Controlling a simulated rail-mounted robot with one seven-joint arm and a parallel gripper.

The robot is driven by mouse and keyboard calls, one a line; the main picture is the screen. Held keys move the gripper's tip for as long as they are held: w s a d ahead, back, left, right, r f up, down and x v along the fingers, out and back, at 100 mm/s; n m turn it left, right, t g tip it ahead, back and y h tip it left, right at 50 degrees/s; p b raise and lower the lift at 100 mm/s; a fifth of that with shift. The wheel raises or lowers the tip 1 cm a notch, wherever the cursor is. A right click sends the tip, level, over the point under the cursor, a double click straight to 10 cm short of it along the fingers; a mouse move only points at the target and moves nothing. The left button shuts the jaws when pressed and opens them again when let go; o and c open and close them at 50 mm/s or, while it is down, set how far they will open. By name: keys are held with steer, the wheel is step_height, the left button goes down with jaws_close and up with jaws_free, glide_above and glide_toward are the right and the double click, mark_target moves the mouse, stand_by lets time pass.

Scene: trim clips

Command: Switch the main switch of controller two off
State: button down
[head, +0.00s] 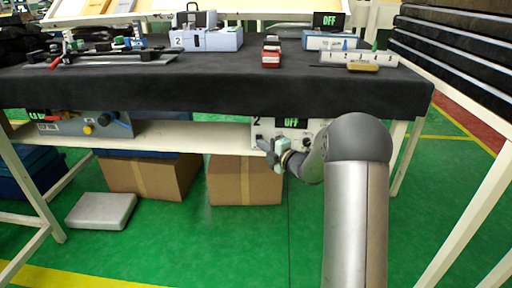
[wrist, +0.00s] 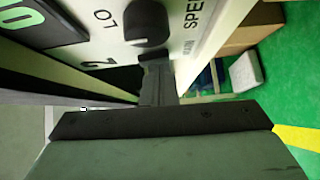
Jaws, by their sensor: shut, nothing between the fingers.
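Controller two (head: 258,133) is a white panel under the black-covered table, marked "2", with a green display (head: 291,123) that reads OFF. In the wrist view the panel (wrist: 112,42) fills the upper part, turned on its side, with a "2", "LO" and "SPE..." lettering. A round black knob (wrist: 147,22) sits on it; I cannot tell for certain which control is the main switch. My gripper (head: 264,144) is shut and empty in front of the panel's lower left. In the wrist view its fingertips (wrist: 156,62) are just below the knob; contact is unclear. The fingers hide part of the panel.
Cardboard boxes (head: 245,182) stand on the green floor below. The table's black cloth edge (head: 200,98) hangs above my gripper. Tools and another OFF display (head: 329,20) are on top.

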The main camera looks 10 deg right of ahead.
steer(key=s+d+f+p, duration=0.1)
steer(key=s+d+p, duration=0.2)
steer(key=s, duration=0.9)
steer(key=shift+s+p, duration=0.35)
steer(key=shift+s, duration=0.05)
